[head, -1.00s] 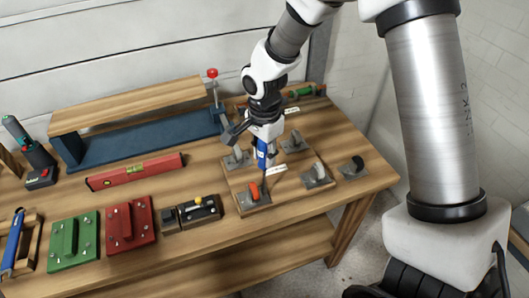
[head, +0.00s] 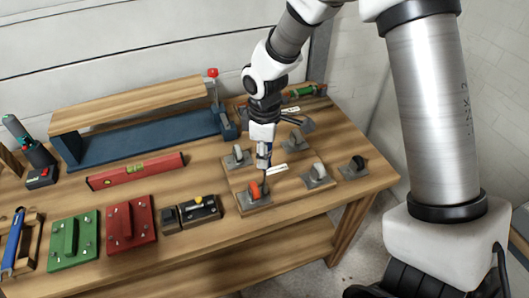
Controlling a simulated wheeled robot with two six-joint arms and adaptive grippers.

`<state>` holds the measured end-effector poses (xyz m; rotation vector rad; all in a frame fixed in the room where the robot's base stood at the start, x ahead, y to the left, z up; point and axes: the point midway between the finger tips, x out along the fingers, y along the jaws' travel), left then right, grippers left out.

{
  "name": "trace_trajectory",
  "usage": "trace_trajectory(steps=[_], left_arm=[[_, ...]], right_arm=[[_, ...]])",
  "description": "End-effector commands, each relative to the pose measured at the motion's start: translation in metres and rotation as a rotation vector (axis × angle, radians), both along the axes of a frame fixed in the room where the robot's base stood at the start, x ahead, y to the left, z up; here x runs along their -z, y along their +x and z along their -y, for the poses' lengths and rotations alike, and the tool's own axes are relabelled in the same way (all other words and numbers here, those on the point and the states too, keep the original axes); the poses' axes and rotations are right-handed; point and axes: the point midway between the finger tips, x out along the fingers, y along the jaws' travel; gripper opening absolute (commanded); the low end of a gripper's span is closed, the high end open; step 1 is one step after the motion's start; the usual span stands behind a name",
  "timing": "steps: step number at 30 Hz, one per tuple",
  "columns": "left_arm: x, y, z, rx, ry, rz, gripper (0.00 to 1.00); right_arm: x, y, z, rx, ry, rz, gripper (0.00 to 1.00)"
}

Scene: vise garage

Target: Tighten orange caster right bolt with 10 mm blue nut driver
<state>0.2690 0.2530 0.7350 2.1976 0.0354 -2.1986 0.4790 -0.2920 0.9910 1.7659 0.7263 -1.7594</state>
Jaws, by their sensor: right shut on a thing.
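The orange caster (head: 254,194) sits on its grey plate at the front left corner of a wooden board on the bench. My right gripper (head: 264,150) is shut on the blue nut driver (head: 267,158), above and slightly right of the orange caster. The driver points down, and its thin shaft reaches toward the right side of the caster's plate. Whether its tip sits on the right bolt is too small to tell. The gripper hides part of the driver's handle. My left gripper is not in view.
A red level (head: 136,171), a red block (head: 130,223) and a green block (head: 73,240) lie to the left. A blue vise (head: 150,138) is behind.

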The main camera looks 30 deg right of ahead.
Motion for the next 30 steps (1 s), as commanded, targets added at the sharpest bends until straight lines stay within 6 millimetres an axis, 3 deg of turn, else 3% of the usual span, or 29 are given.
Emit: trace_trajectory(steps=[24, 26, 30], left_arm=[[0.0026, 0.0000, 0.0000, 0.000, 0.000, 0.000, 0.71], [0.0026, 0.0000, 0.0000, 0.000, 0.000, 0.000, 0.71], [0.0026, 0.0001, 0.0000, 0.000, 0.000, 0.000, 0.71]], right_arm=[[0.0077, 0.0002, 0.0001, 0.005, 0.001, 0.001, 0.00], [0.0078, 0.0002, 0.0001, 0.050, 0.001, 0.001, 0.00], [0.0087, 0.0003, 0.0003, 0.372, 0.000, 0.000, 0.00]])
